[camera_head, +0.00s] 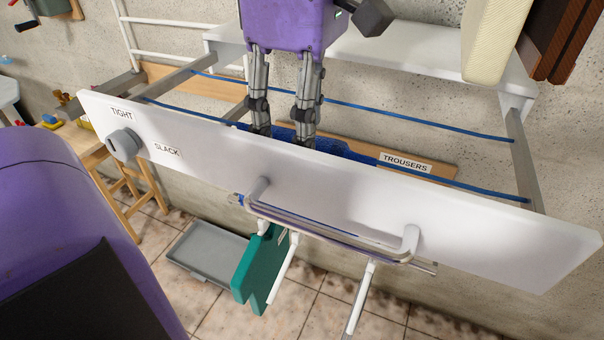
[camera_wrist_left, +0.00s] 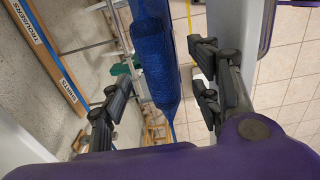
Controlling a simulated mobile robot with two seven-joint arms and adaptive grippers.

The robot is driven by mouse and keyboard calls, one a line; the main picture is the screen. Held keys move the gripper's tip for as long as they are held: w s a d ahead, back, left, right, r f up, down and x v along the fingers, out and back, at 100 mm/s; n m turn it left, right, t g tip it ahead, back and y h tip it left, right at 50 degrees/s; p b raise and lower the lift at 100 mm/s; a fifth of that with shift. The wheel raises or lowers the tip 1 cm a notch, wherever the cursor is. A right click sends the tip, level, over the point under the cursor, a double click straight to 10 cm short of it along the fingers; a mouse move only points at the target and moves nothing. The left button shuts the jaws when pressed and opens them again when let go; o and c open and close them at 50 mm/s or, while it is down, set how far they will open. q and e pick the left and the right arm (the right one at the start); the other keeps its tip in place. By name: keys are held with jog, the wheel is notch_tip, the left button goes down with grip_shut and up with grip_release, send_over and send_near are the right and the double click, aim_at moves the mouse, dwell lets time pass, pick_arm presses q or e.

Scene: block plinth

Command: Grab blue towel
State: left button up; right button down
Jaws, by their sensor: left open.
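The blue towel (camera_head: 343,151) hangs behind the white front panel, which hides its lower part in the head view. In the left wrist view the towel (camera_wrist_left: 155,55) is a long, narrow blue fold between my left gripper's fingers. My left gripper (camera_head: 281,138) points down behind the panel, with its fingers apart on either side of the towel. In the left wrist view the gripper (camera_wrist_left: 163,85) is open, and gaps show between the towel and the fingers. My right gripper is not in view.
The white front panel (camera_head: 470,220) carries a grey knob (camera_head: 123,144) and a metal rail (camera_head: 330,228). Blue cords (camera_head: 420,122) run across the frame behind it. A wooden board (camera_head: 430,168) is labelled TROUSERS. A teal object (camera_head: 262,268) and a grey tray (camera_head: 208,258) are below.

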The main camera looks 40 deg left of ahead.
pick_arm(q)
notch_tip(320, 180, down, 3)
jog(key=shift+w+f, duration=0.1)
jog(key=shift+w, duration=0.05)
jog(key=shift+c, duration=0.4)
grip_shut()
